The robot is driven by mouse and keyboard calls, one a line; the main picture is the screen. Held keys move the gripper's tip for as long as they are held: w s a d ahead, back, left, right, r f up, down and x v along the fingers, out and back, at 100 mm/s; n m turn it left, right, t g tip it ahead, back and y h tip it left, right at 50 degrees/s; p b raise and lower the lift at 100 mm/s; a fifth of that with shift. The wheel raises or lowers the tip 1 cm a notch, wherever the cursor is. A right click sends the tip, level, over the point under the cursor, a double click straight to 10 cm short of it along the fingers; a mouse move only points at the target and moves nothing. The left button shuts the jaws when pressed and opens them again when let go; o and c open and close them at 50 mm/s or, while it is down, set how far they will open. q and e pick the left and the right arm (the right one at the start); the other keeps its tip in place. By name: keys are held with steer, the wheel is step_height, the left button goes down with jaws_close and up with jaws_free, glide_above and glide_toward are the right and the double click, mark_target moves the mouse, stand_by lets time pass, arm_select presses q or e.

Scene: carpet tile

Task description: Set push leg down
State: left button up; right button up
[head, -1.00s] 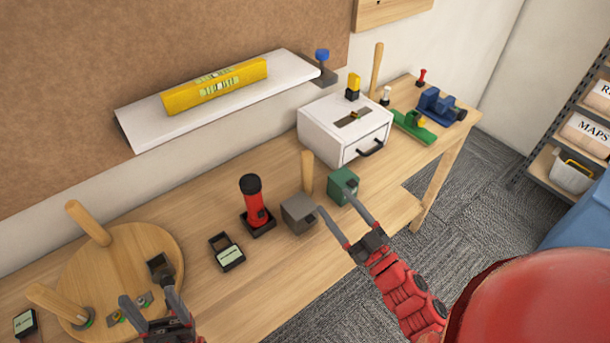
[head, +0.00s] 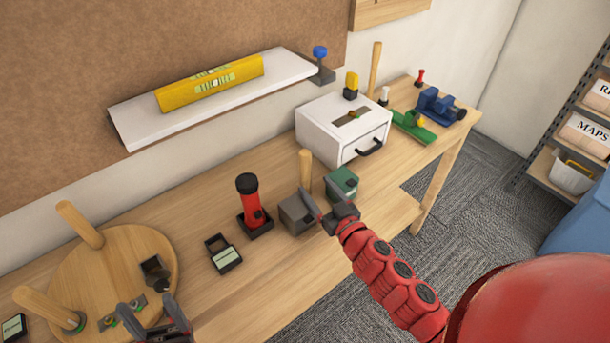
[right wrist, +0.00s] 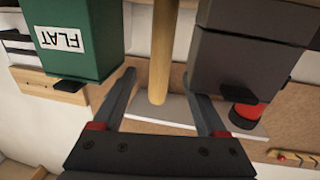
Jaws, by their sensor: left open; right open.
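A pale wooden leg (head: 305,168) stands upright between a grey box (head: 296,213) and a green box (head: 342,183) on the bench. Its foot is hidden in the head view. My right gripper (head: 315,188) is open at the boxes, in front of the leg. In the right wrist view the leg (right wrist: 162,55) shows in the gap between the open fingers; I cannot tell if either touches it. The round wooden seat (head: 85,262) lies at the left with two upright legs (head: 80,224) (head: 45,306). My left gripper (head: 147,303) is open over its near edge.
A red flashlight (head: 250,200) and a small black tray (head: 222,253) stand between the seat and boxes. A white drawer unit (head: 325,138), a green tool (head: 412,126) and a blue vise (head: 440,104) are further right. A shelf with a yellow level (head: 210,84) hangs above.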

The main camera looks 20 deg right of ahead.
mark_target(308, 175)
steer(key=w, duration=0.2)
steer(key=w+a, duration=0.1)
steer(key=w, duration=0.1)
steer(key=w+p, duration=0.1)
steer(key=w, duration=0.1)
steer(key=shift+a+r, duration=0.15)
steer(key=shift+r, duration=0.2)
steer(key=shift+w, duration=0.4)
jaws_close()
